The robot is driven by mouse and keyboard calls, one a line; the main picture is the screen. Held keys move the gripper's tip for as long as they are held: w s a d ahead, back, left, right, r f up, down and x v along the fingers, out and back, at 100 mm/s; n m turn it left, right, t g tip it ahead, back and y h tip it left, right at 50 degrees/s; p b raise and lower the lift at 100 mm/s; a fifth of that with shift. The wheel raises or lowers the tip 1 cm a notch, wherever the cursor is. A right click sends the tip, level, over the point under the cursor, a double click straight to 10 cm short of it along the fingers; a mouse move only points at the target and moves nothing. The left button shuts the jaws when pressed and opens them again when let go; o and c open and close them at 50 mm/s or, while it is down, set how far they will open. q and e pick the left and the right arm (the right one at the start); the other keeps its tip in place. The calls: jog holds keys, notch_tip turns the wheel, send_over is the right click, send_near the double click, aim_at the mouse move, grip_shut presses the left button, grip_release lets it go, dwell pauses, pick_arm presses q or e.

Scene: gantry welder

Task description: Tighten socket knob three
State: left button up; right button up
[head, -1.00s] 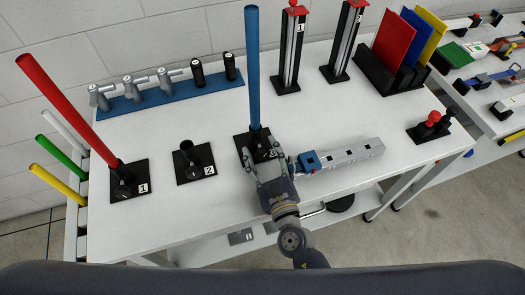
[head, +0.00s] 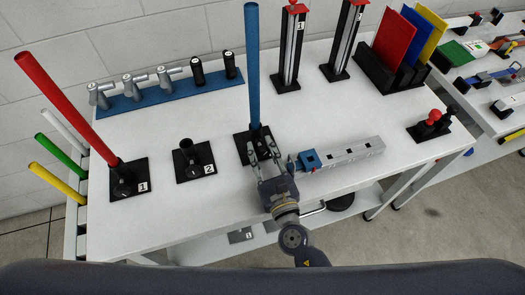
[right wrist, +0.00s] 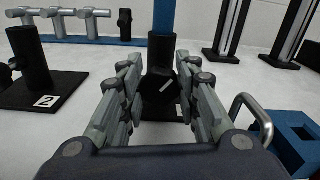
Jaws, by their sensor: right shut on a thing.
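Socket three is a black holder (head: 242,144) on a square base near the middle of the table, with the blue pole (head: 253,65) standing upright in it. Its black knob (right wrist: 160,86), with a white line mark, faces my right wrist camera. My right gripper (head: 266,157) reaches in from the front edge and is shut on the knob, with one finger on each side in the right wrist view (right wrist: 161,90). The fingers partly hide the socket's base in the head view. My left gripper is not in view.
Socket two (head: 193,160) is empty, left of socket three. Socket one (head: 128,180) holds the red pole (head: 65,108). A grey bar with a blue end (head: 345,152) lies close right of my gripper. A blue rack (head: 170,90) stands at the back.

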jog(key=shift+d+m+b, duration=0.1)
jog(key=shift+m+b, duration=0.6)
jog(key=shift+m, duration=1.9)
jog(key=o, duration=1.1)
jog(key=shift+s, duration=0.1)
jog(key=v, duration=1.1)
jog(key=shift+s+d, duration=0.2)
jog(key=shift+s, duration=0.15)
